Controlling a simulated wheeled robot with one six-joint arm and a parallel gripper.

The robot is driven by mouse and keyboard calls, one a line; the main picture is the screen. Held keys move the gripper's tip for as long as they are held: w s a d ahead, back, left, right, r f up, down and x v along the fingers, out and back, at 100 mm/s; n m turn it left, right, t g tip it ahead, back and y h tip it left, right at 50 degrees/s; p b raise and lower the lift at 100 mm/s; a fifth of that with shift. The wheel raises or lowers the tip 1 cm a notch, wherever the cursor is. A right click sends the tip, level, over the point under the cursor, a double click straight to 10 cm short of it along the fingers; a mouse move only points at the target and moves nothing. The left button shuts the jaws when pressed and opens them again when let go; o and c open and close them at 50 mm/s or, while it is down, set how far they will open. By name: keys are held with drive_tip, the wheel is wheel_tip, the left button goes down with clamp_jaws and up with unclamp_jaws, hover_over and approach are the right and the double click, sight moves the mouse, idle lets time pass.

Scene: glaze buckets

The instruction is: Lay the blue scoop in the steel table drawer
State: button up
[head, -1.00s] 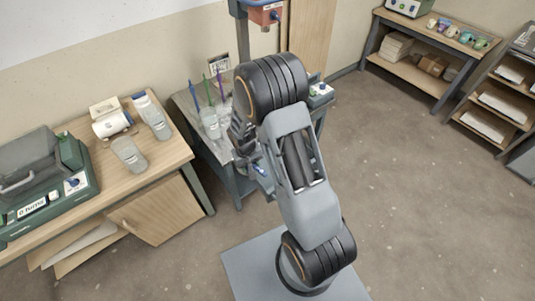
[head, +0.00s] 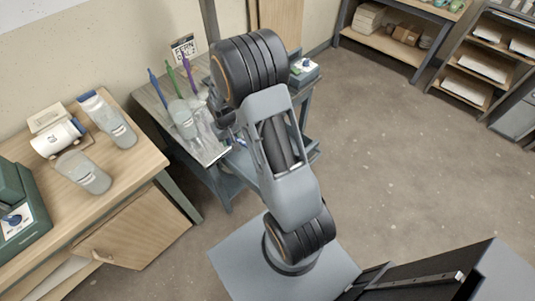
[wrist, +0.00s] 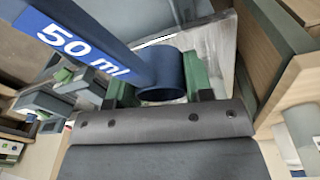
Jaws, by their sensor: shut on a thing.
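The blue scoop (wrist: 160,72) fills the lower middle of the wrist view, its round cup facing me and its handle, marked "50 ml", running to the upper left. The green fingers of my gripper (wrist: 158,88) are shut on it. In the head view my arm hides most of the gripper and scoop, beside the steel table (head: 206,152). The table's metal top also shows behind the scoop in the wrist view (wrist: 215,48). I cannot make out its drawer clearly.
A wooden bench (head: 140,160) with clear jars stands to the left. Open floor (head: 390,150) lies to the right.

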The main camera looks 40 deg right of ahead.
drive_tip(key=shift+w+d+f+m+t+b, duration=0.1)
drive_tip(key=shift+d+f+t+b, duration=0.4)
drive_tip(key=shift+d+f+b, duration=4.3)
drive_tip(key=shift+d+f+m+t+b, duration=0.1)
drive_tip(key=shift+d+f+t+b, duration=0.65)
drive_tip(key=shift+f+b, duration=4.7)
drive_tip(key=shift+w+d+f+m+t+b, duration=0.2)
drive_tip(key=shift+d+f+b, duration=2.45)
drive_tip(key=shift+b, duration=5.45)
drive_tip(key=shift+s+d+b, duration=0.15)
drive_tip(key=shift+d+b, duration=0.25)
drive_tip(key=shift+d, duration=0.1)
